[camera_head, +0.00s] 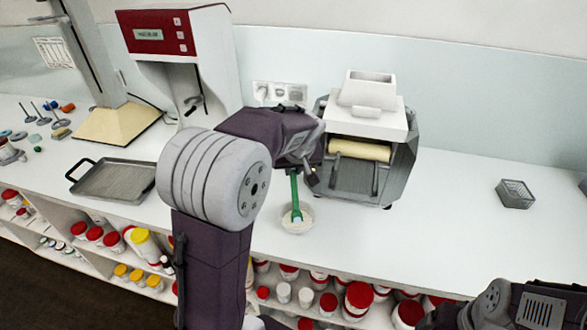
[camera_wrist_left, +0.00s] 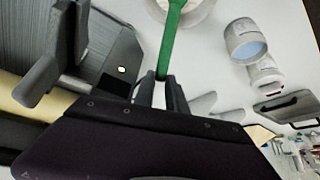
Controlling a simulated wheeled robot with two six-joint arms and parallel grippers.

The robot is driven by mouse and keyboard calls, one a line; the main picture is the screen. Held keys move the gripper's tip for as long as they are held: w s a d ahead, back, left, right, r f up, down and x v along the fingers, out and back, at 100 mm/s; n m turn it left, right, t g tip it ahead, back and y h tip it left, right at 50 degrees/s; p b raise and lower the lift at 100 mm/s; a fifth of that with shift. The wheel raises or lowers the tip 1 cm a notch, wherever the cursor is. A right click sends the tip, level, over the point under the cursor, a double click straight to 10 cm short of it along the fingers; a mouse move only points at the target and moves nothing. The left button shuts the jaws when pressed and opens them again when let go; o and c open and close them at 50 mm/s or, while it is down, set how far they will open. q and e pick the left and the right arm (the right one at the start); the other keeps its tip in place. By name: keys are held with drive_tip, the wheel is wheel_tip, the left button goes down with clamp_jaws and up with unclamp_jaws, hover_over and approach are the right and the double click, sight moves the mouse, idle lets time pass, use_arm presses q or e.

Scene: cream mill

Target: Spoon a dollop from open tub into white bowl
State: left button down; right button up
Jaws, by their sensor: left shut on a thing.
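My left gripper (camera_head: 302,168) is shut on a green spoon (camera_head: 295,195), held steeply with its handle up. The spoon's lower end reaches over or into the small white bowl (camera_head: 286,225); I cannot tell if it touches. In the left wrist view the green handle (camera_wrist_left: 172,38) runs from between the fingertips (camera_wrist_left: 162,92) up toward the bowl's rim (camera_wrist_left: 204,12). My right gripper is outside the frames.
A grey mill with a white hopper (camera_head: 369,90) stands right behind my left gripper. A metal tray (camera_head: 110,180) and a red-and-white machine (camera_head: 178,30) are at left. Lidded jars fill the shelf below. The counter's right half is mostly clear.

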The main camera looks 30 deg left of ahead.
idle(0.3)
use_arm(q)
wheel_tip(320, 180, up, 8)
drive_tip(key=p, duration=0.7)
drive_tip(key=shift+r, duration=0.25)
